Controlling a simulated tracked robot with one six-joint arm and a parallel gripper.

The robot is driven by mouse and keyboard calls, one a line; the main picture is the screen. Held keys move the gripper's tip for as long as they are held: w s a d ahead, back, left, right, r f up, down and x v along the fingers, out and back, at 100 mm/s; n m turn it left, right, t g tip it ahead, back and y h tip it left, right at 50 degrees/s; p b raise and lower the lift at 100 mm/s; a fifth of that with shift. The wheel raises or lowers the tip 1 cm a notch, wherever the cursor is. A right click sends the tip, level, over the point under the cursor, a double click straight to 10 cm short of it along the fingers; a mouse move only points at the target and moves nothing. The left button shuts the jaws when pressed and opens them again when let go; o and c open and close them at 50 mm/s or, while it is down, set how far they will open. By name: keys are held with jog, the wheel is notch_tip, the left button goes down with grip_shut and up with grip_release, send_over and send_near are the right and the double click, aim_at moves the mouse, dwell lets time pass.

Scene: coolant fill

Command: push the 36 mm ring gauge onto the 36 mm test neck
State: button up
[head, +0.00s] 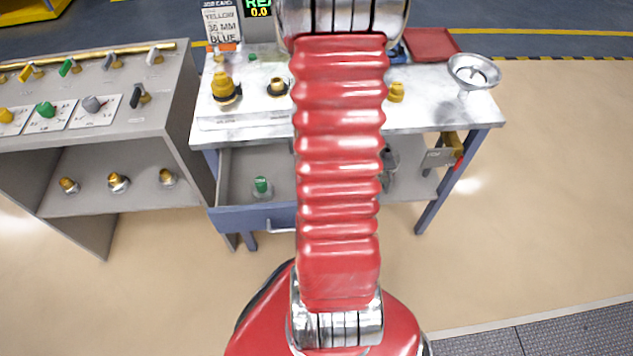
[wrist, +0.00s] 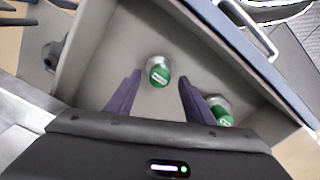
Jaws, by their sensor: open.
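My gripper (wrist: 160,80) is open and points down into a drawer in the wrist view. A green-topped metal piece (wrist: 158,71) with a white label shows between its finger tips, apart from both. A second green-topped piece (wrist: 219,111) lies beside the right finger. The labels are too small to read. Another brass piece (head: 396,92) stands right of my arm. I cannot tell which is the 36 mm gauge or neck.
The drawer (head: 249,219) is pulled out under the bench (head: 440,105). A funnel (head: 474,71) stands at the bench's right corner. A grey cabinet (head: 185,110) with valve levers is at left. A sign (head: 220,22) reads yellow, 36 mm, blue. My arm hides the bench middle.

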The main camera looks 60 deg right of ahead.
jog(key=shift+f, duration=1.75)
jog(key=shift+c, duration=0.6)
jog(key=c, duration=0.7)
jog(key=shift+r, duration=0.1)
jog(key=shift+r, duration=4.95)
